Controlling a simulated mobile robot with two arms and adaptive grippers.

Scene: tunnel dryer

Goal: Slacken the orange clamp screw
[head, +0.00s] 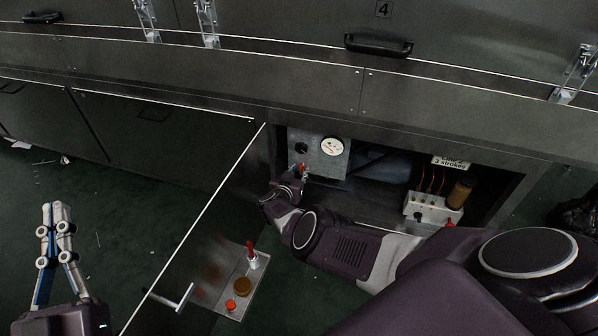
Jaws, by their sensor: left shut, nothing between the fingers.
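A small orange part (302,167), which looks like the clamp screw, shows at the lower front of a grey box (333,160) inside the open compartment. My right arm reaches in from the right, and its gripper (298,174) is right at this orange part. The gripper is small and partly hidden by its own wrist, so I cannot tell whether its fingers are open or closed on the part. My left gripper (57,212) is shut and empty, pointing up above the green floor at the left, far from the box.
A round white gauge (332,146) sits on the box. A white pump unit (431,209) with orange lines stands at the compartment's right. The hinged-open door (205,215) lies between my grippers. Near it, a metal tray (222,283) holds a red-handled tool (251,252) and an orange cap (231,304).

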